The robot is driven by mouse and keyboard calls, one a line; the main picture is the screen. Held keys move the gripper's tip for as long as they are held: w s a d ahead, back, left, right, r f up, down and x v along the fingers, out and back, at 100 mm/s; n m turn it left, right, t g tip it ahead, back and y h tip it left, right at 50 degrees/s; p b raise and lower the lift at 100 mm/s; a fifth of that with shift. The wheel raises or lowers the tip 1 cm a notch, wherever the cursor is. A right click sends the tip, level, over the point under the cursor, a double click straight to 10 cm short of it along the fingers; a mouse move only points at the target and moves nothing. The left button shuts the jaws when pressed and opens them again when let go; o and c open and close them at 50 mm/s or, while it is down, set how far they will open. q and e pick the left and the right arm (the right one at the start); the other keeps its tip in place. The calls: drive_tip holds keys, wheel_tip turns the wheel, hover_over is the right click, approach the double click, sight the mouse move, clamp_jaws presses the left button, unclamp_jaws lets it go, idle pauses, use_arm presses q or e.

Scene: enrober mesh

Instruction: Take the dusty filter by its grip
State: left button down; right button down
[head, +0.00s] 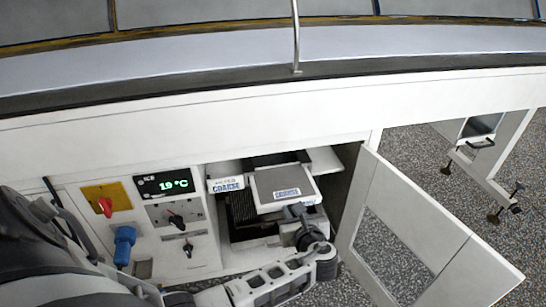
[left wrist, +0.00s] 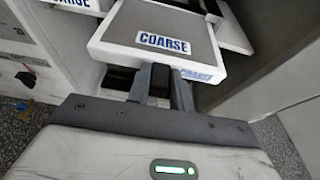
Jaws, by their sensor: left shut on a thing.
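The dusty filter (head: 277,183) is a white-framed panel with a grey-brown mesh face and a blue "COARSE" label. It juts from the open cabinet under the machine, and it also fills the top of the left wrist view (left wrist: 165,22). My left gripper (head: 297,211) is at the filter's front edge. In the left wrist view its dark fingers (left wrist: 160,82) are shut on a dark grip below the label. The grip is mostly hidden between the fingers. My right gripper is in neither view.
A white cabinet door (head: 425,232) stands open to the right. A white part with another "COARSE" label (head: 226,185) is left of the filter. The control panel (head: 164,184) with knobs and a "19 °C" display is further left. Speckled floor (head: 420,155) lies right.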

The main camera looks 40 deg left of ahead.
use_arm(q)
drive_tip(key=s+d+p, duration=0.3)
drive_tip(key=s+d, duration=0.2)
drive_tip(key=d, duration=0.1)
drive_tip(key=shift+s+d, duration=0.2)
idle(0.7)
drive_tip(key=shift+r, duration=0.1)
idle(0.4)
